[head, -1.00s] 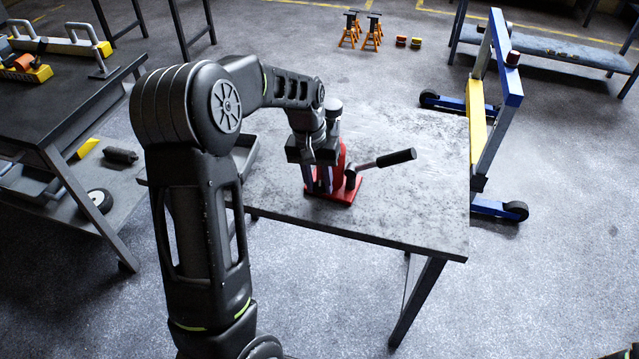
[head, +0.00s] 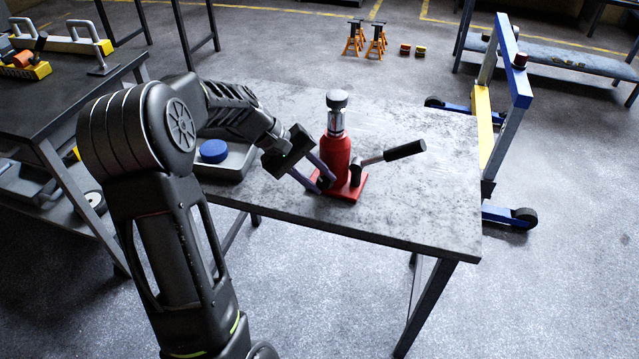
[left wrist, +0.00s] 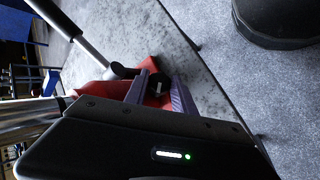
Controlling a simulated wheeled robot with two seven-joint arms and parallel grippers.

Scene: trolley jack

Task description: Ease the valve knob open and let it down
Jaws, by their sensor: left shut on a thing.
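The red bottle jack (head: 335,155) stands upright on its red base plate (head: 350,190) on the grey table. Its silver ram (head: 337,122) shows above the body, with a dark cap on top. A lever with a black grip (head: 404,150) sticks out to the right. My left gripper (head: 321,181) reaches down from the left, tilted, to the foot of the jack. Its fingers are shut on the small dark valve knob (left wrist: 158,89), seen between the fingertips in the left wrist view. The fingers hide part of the knob. My right gripper is not in view.
A grey tray (head: 236,163) with a blue disc (head: 213,151) lies left of the jack, partly behind my arm. The table's right side is clear. A blue and yellow frame on wheels (head: 497,110) stands beyond the right edge.

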